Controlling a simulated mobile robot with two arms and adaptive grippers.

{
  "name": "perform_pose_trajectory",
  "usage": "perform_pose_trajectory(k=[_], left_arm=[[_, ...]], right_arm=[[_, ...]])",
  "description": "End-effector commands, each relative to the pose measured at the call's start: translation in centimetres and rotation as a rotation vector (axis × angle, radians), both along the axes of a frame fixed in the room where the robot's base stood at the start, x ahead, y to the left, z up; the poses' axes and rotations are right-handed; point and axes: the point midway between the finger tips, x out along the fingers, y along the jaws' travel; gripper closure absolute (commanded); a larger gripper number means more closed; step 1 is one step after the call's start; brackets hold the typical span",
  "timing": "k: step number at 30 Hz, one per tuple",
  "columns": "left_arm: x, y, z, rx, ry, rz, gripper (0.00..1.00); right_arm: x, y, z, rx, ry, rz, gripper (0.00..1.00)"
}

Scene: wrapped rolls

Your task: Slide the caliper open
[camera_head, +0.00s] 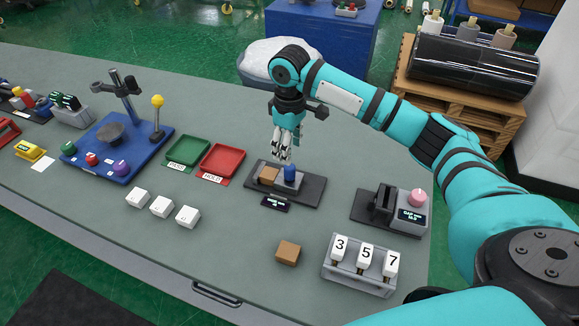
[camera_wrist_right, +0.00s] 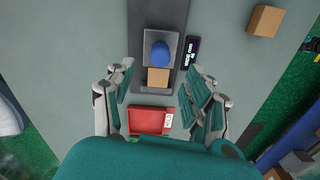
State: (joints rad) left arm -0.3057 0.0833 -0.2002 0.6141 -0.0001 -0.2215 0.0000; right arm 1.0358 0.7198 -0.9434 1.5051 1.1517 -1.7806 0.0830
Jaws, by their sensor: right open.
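The caliper looks to be the dark flat base (camera_head: 312,194) with a grey slider (camera_head: 290,184) that carries a blue knob (camera_head: 291,172). A small brown block (camera_head: 268,174) sits on it against the slider's left side. In the right wrist view the blue knob (camera_wrist_right: 161,52) shows above the brown block (camera_wrist_right: 158,77). My right gripper (camera_head: 283,152) points down over the caliper, open and empty. In the wrist view its fingers (camera_wrist_right: 158,95) stand apart, one on each side of the base, not touching the knob. My left gripper is out of view.
A small display (camera_head: 275,203) lies in front of the caliper. A red tray (camera_head: 222,160) and a green tray (camera_head: 188,151) are to its left. A gauge with a pink knob (camera_head: 417,197) stands right. A loose brown block (camera_head: 288,253) and a numbered rack (camera_head: 358,270) are nearer.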

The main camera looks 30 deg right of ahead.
Motion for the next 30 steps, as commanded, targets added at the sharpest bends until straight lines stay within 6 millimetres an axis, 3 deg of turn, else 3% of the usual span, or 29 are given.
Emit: perform_pose_trajectory(k=[6, 13, 26, 30], left_arm=[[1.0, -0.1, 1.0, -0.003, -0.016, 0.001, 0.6], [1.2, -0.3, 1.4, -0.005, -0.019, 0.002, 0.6], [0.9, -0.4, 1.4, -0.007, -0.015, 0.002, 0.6], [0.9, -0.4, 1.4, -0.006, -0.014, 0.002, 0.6]], right_arm=[[-0.1, 0.0, -4.6, 0.0, 0.004, -0.001, 0.47], [0.0, 0.0, -7.9, 0.0, 0.001, 0.0, 0.47], [0.0, 0.0, -9.0, 0.001, -0.001, 0.0, 0.47], [0.0, 0.0, -9.0, 0.001, -0.001, 0.0, 0.65]])
